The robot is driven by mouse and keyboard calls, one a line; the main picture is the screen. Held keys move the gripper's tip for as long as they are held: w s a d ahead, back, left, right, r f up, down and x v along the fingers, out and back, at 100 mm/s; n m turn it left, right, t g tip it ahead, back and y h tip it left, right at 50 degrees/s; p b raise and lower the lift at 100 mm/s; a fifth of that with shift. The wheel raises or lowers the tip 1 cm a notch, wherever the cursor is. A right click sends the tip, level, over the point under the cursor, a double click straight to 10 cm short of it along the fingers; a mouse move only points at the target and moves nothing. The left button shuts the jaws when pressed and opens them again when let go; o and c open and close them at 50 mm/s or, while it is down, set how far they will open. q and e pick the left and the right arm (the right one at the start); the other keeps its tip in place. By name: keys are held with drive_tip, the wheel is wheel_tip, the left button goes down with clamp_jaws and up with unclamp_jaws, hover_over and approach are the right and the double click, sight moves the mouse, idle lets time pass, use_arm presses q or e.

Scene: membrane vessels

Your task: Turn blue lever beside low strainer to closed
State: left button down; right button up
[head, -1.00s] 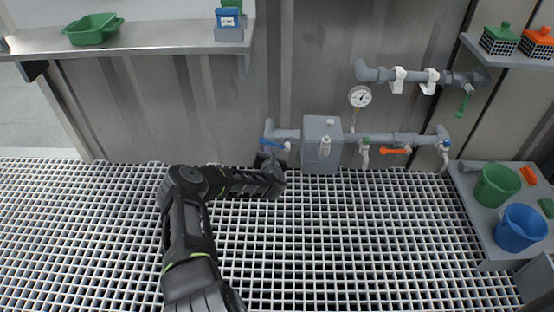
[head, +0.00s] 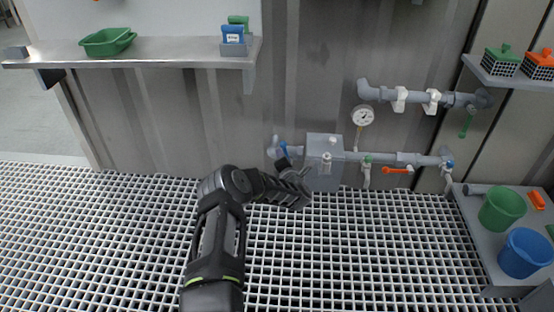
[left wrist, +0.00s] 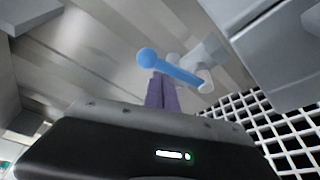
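The blue lever (head: 283,150) sits at the left end of the low pipe, left of a grey box-shaped housing (head: 324,165). In the head view it stands steeply across the pipe. In the left wrist view the lever (left wrist: 172,69) is a blue bar with a round knob end. My left gripper (left wrist: 161,92) has its fingers together just below the bar, near the knob end. They look very close to it; I cannot tell whether they touch. In the head view my left gripper (head: 288,166) is small and partly hidden. My right gripper is not in view.
Along the low pipe to the right are a green-handled valve (head: 367,160), an orange lever (head: 397,170) and another blue-handled valve (head: 447,164). A gauge (head: 363,115) and upper pipe (head: 420,97) are above. A bench at right holds green (head: 502,209) and blue (head: 525,253) buckets.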

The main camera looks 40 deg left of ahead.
use_arm(q)
drive_tip(key=shift+w+d+r, duration=0.3)
drive_tip(key=shift+w+d, duration=0.25)
drive_tip(key=shift+d, duration=0.15)
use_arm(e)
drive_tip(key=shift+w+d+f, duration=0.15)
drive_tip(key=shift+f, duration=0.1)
use_arm(q)
drive_tip(key=shift+w+d, duration=0.1)
drive_tip(key=shift+d, duration=0.1)
drive_tip(key=shift+b, duration=0.3)
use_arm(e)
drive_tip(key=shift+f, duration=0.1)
